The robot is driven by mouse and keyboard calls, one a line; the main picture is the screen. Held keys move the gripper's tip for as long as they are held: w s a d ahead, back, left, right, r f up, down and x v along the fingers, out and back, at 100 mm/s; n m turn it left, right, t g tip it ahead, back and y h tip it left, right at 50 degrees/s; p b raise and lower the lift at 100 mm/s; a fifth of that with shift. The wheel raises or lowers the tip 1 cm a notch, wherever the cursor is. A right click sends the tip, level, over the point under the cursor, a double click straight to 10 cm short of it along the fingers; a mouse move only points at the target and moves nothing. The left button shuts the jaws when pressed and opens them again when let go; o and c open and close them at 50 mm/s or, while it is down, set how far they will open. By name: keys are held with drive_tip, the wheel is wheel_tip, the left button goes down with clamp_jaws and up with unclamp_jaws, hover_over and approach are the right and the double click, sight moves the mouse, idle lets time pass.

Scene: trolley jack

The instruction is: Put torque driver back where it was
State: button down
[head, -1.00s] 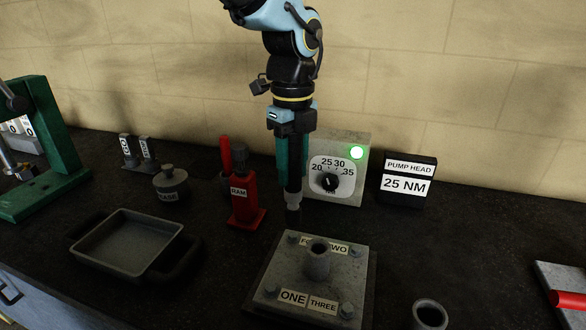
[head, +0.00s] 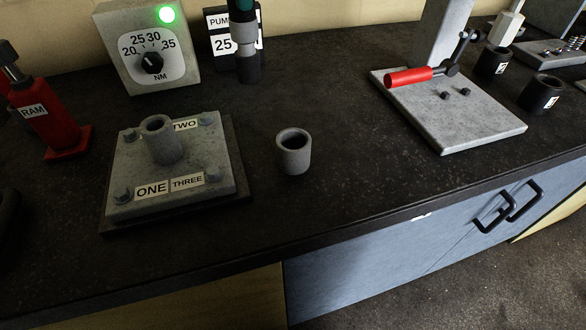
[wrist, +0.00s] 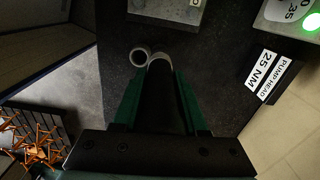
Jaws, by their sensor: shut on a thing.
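The torque driver (head: 246,55) is a dark upright tool with a grey collar, hanging in front of the pump head sign in the head view. In the wrist view its black body (wrist: 160,97) runs away between the teal fingers of my gripper (wrist: 160,108), which is shut on it. In the head view only the lower end of a teal finger shows at the top edge. A grey open cup (head: 293,154) stands empty on the bench, nearer the camera than the driver. In the wrist view the cup's rim (wrist: 140,57) appears just left of the driver's far end.
A bolted plate (head: 170,180) with a central pipe stands left of the cup. The dial box (head: 150,60) has a lit green lamp. A red ram (head: 45,115) is at left and a grey stand with a red handle (head: 408,77) at right. Bench around the cup is clear.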

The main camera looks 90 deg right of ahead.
drive_tip(key=s+a+r+n+b, duration=0.2)
drive_tip(key=s+a, duration=0.1)
drive_tip(key=s, duration=0.3)
wheel_tip(320, 180, down, 10)
drive_tip(key=p, duration=0.2)
drive_tip(key=shift+s, duration=0.15)
drive_tip(key=shift+f, duration=0.55)
drive_tip(key=shift+c, duration=2.2)
unclamp_jaws()
wheel_tip(320, 180, up, 13)
drive_tip(key=b, duration=0.1)
